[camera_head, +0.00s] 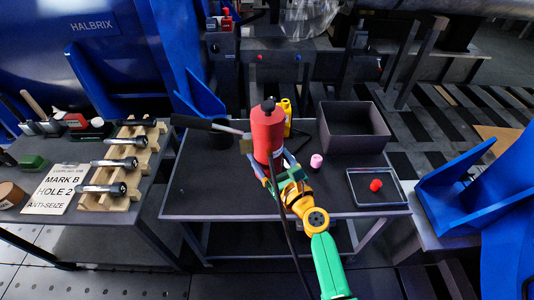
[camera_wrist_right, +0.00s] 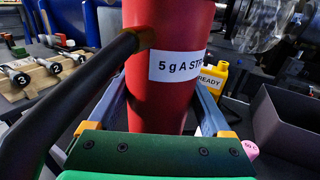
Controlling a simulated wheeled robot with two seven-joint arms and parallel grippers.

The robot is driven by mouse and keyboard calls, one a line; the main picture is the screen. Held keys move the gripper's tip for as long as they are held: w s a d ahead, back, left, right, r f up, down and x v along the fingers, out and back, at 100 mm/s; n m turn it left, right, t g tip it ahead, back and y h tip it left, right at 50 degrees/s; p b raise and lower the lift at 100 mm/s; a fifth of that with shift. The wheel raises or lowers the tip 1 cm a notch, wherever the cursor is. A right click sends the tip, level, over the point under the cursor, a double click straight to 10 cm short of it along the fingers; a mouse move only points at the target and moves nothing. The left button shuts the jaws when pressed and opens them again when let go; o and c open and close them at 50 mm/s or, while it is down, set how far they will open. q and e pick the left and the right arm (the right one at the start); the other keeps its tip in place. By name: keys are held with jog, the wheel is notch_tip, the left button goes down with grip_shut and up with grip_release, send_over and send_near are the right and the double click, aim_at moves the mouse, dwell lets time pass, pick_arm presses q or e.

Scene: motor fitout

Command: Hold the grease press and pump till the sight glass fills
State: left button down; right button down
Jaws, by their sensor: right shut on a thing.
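The grease press is a red upright cylinder (camera_head: 267,130) on the dark middle table. A black-gripped lever (camera_head: 200,124) reaches out to its left and a black hose hangs down its front. In the right wrist view the press (camera_wrist_right: 160,100) fills the middle, with a white label reading "5 g A STR", the rest cut off. My right gripper (camera_head: 277,170) is shut around the body of the press, one finger on each side (camera_wrist_right: 163,108). I cannot make out a sight glass or its level. My left gripper is not in view.
An open dark bin (camera_head: 377,143), a pink cylinder (camera_head: 316,161) and a tray (camera_head: 352,190) with a red knob (camera_head: 376,185) are to the right. The left table holds a wooden rack (camera_head: 140,165) of bolts and a sign (camera_head: 50,190).

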notch_tip(320, 180, down, 8)
jog(key=b, duration=0.8)
jog(key=shift+a+f, duration=0.2)
dwell(2.3)
jog(key=shift+f+b, duration=0.8)
jog(key=shift+b, duration=0.15)
jog(key=shift+f+b, duration=0.35)
jog(key=shift+f, duration=0.25)
jog(key=shift+f+b, duration=0.25)
jog(key=shift+b, duration=0.25)
grip_release()
jog(key=shift+s+f, duration=0.1)
jog(key=shift+s, duration=0.1)
